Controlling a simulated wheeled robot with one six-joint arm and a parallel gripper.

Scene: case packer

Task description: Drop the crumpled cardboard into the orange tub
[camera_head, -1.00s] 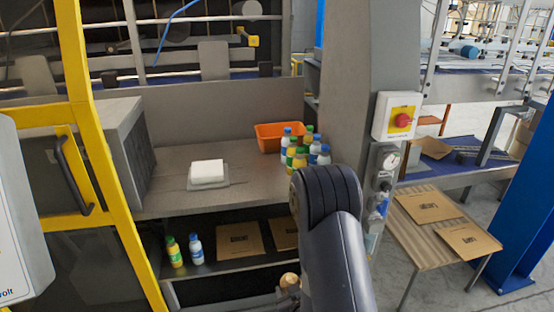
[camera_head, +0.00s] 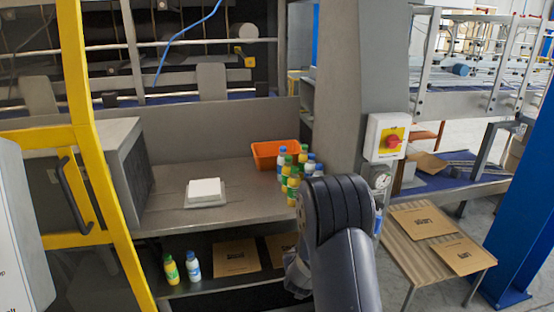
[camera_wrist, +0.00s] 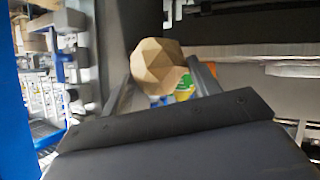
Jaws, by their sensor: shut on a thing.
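The crumpled cardboard (camera_wrist: 160,66) is a tan, faceted ball in the wrist view. My gripper (camera_wrist: 163,80) is shut on it, with one finger on each side. In the head view my arm hides the gripper's fingers and the cardboard. The orange tub (camera_head: 264,155) stands at the back right of the grey shelf, behind a group of bottles. The inside of the tub is hardly visible.
Several bottles (camera_head: 290,180) with blue, green and white caps stand in front of the tub. A white block (camera_head: 205,190) lies on the shelf to the left. Two bottles (camera_head: 182,268) and flat cardboard (camera_head: 236,256) are on the lower shelf. A grey post (camera_head: 350,100) stands at right.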

